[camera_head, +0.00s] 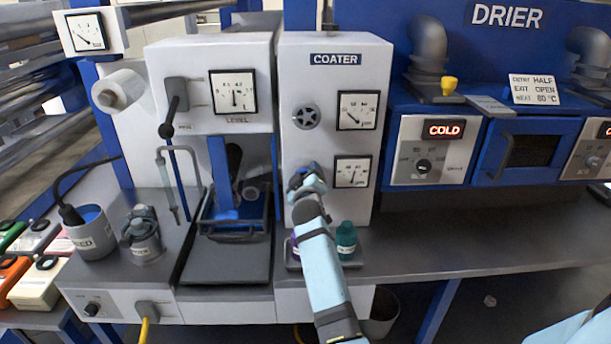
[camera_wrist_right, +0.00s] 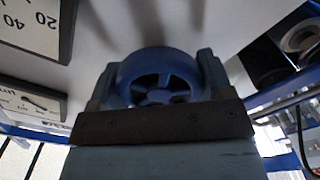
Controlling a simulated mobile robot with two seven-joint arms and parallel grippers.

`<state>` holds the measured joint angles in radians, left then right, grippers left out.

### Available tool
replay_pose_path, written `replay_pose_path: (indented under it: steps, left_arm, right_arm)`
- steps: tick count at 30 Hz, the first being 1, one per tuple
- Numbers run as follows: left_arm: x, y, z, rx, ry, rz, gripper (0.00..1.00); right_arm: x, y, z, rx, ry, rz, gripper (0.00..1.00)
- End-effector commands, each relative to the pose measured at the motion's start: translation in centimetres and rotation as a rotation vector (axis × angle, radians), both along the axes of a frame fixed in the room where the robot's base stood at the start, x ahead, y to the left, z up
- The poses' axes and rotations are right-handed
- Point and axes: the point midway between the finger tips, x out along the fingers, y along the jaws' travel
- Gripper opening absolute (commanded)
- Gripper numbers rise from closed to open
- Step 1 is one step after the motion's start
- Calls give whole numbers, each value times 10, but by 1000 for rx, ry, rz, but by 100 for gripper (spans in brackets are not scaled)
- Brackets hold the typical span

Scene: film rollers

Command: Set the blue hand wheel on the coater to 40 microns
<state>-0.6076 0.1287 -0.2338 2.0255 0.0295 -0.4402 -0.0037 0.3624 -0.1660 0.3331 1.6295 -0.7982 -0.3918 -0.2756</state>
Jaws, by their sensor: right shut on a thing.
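The blue hand wheel (camera_wrist_right: 158,62) is on the front of the white coater (camera_head: 300,60), below a grey hand wheel (camera_head: 306,116). My right gripper (camera_head: 308,178) is shut on the blue wheel, with one finger on each side of its rim in the right wrist view. The gripper hides most of the wheel in the head view. A lower dial (camera_head: 352,171) is just right of the blue wheel, its needle close to upright. Its small numbers are too blurred to read in the head view. My left gripper is not in view.
An upper dial (camera_head: 358,110) is beside the grey wheel. A teal bottle (camera_head: 346,240) and a partly hidden purple one stand below my right gripper. The drier (camera_head: 437,150) stands to the right, with open bench (camera_head: 450,248) before it. A bin (camera_head: 383,315) is under the bench.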

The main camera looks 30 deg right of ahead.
Motion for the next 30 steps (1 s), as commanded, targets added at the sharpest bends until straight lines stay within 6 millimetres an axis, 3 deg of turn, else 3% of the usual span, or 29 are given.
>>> replay_pose_path:
  steps: [18,30]
  left_arm:
    - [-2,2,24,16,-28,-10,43]
    - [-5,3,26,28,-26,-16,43]
  right_arm:
    - [0,-1,2,-451,276,-1,49]
    - [0,-1,0,-613,374,-2,49]
